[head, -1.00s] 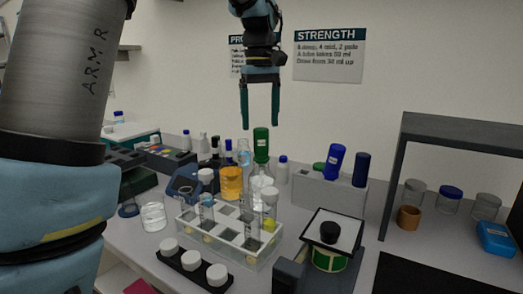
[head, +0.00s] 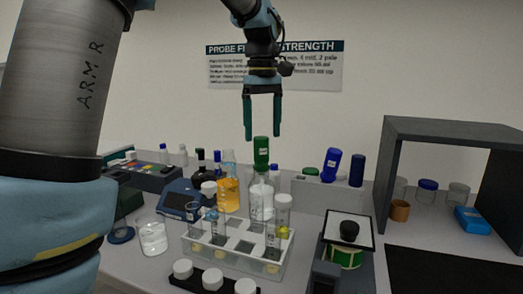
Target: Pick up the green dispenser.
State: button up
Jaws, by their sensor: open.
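The green dispenser (head: 261,152) is a green top with a small white label. It stands on a clear bottle (head: 261,195) behind the tube rack in the head view. My gripper (head: 262,138) points down with its two teal fingers apart and empty. The fingertips appear at or just above the top of the green dispenser in the picture. Whether they are directly over it or at a different depth I cannot tell. The lower part of the clear bottle is partly hidden by the tubes.
A white tube rack (head: 210,252) with capped tubes stands in front. An orange-filled bottle (head: 228,192) is close on the left. A blue bottle (head: 330,165) and a dark blue cylinder (head: 357,170) stand on the right. A grey shelf frame (head: 382,165) is farther right.

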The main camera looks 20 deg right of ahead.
aim_at(262, 154)
jog(key=shift+w+f+p, duration=0.2)
jog(key=shift+f+p, duration=0.15)
jog(key=shift+f, duration=1.45)
jog(key=shift+w+f+p, duration=0.15)
jog(key=shift+f+p, duration=0.2)
jog(key=shift+f, duration=1.4)
jog(key=shift+c, duration=0.3)
grip_shut()
notch_tip(262, 154, up, 14)
jog(key=shift+f+p, duration=0.2)
jog(key=shift+p, duration=0.95)
jog(key=shift+r+p, duration=0.7)
